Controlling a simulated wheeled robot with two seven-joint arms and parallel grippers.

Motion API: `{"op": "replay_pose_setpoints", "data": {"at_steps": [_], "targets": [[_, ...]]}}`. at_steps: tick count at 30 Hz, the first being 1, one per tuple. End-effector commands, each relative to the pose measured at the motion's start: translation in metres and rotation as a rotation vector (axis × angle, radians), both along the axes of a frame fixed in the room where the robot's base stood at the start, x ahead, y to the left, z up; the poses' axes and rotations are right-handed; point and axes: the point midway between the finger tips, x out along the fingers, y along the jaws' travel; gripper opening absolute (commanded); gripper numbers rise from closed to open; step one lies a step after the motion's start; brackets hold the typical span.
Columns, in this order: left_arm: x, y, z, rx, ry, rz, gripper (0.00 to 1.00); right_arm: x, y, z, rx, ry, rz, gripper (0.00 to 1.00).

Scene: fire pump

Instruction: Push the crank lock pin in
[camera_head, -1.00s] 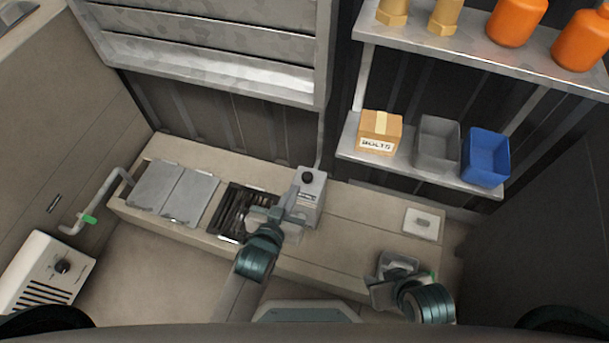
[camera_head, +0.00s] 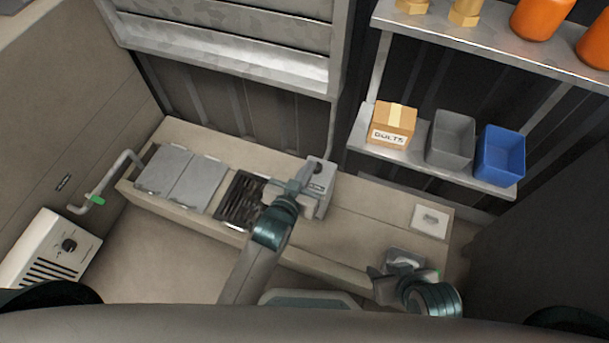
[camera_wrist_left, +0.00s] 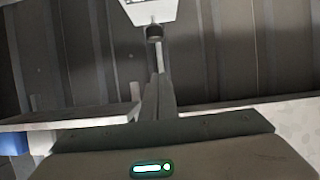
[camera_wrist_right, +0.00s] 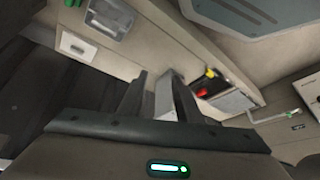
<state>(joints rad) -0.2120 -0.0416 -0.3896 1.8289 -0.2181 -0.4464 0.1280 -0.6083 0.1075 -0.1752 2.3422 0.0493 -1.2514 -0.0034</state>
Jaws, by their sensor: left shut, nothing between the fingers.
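The grey box (camera_head: 322,190) stands on the bench by the wall. Its black knob, which looks like the crank lock pin, is hidden behind my gripper in the head view. The left wrist view shows the black knob (camera_wrist_left: 154,32) on a thin shaft below the pale box. My left gripper (camera_head: 300,180) is at the box; its shut fingers (camera_wrist_left: 157,82) are empty and line up with the knob. I cannot tell whether they touch it.
A dark grated opening (camera_head: 242,198) and grey lids (camera_head: 180,175) lie left of the box. The shelf above holds a bolts carton (camera_head: 391,127), a grey bin (camera_head: 450,140) and a blue bin (camera_head: 499,157).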

Motion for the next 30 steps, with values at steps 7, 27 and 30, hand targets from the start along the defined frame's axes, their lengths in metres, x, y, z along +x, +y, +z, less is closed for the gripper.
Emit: {"op": "replay_pose_setpoints", "data": {"at_steps": [7,27,30], "targets": [[0.041,-0.013,-0.017,-0.001,-0.002,0.000,0.00,0.008,0.010,0.000,0.030,-0.054,0.006,0.31],[0.042,-0.015,-0.059,0.000,-0.001,0.000,0.00,0.012,0.026,0.005,0.082,-0.128,0.021,0.31],[0.042,-0.015,-0.059,0.000,-0.001,0.000,0.00,0.011,0.026,0.005,0.081,-0.126,0.021,0.31]]}}
